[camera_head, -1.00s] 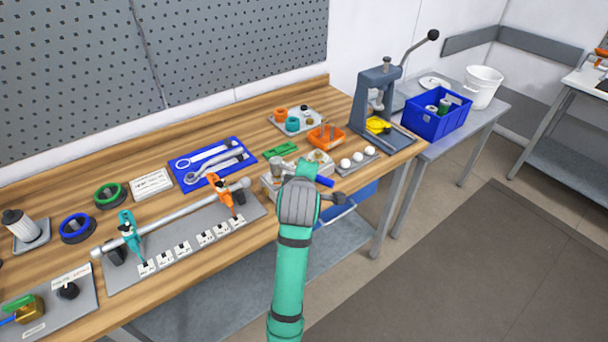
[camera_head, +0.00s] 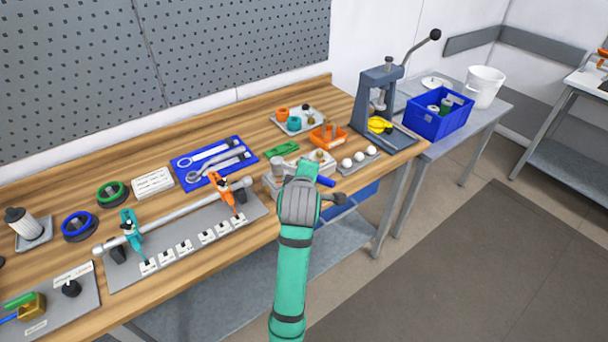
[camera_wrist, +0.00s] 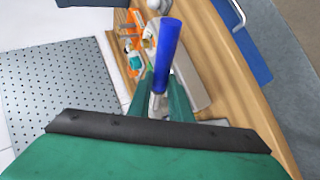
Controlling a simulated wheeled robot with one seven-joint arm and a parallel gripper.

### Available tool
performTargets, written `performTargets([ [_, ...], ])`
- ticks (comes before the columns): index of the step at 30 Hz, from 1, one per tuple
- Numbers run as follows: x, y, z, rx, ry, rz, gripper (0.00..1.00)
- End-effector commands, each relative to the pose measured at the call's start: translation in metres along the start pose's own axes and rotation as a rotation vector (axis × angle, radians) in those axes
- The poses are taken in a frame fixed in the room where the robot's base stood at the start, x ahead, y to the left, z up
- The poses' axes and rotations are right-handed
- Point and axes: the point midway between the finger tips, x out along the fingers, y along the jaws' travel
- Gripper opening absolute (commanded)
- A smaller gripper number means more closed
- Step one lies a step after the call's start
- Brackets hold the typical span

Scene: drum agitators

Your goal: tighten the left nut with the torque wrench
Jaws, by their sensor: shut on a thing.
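My gripper (camera_head: 307,172) is over the front edge of the bench. It is shut on the torque wrench, whose blue handle (camera_head: 323,180) sticks out to the right. In the wrist view the blue handle (camera_wrist: 168,50) stands out between my green fingers (camera_wrist: 160,103), with a bit of grey shaft at the grip. A grey fixture block (camera_head: 272,187) lies under and behind my gripper, and my arm covers much of it. The left nut cannot be made out; whether the wrench sits on a nut cannot be told.
A blue tray (camera_head: 179,176) with spanners lies left of the fixture. An orange bin (camera_head: 328,137), a rack of white balls (camera_head: 360,160) and a grey press (camera_head: 375,95) stand behind and to the right. A rail (camera_head: 160,220) with two coloured clamps is at the left.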

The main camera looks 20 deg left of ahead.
Motion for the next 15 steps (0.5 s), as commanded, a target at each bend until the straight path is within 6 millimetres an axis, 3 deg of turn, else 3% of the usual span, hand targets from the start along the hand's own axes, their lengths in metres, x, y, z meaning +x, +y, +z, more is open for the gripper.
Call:
performTargets([
  [15, 0.0031, -0.0051, 0.0003, -0.001, 0.002, 0.002, 0.00],
])
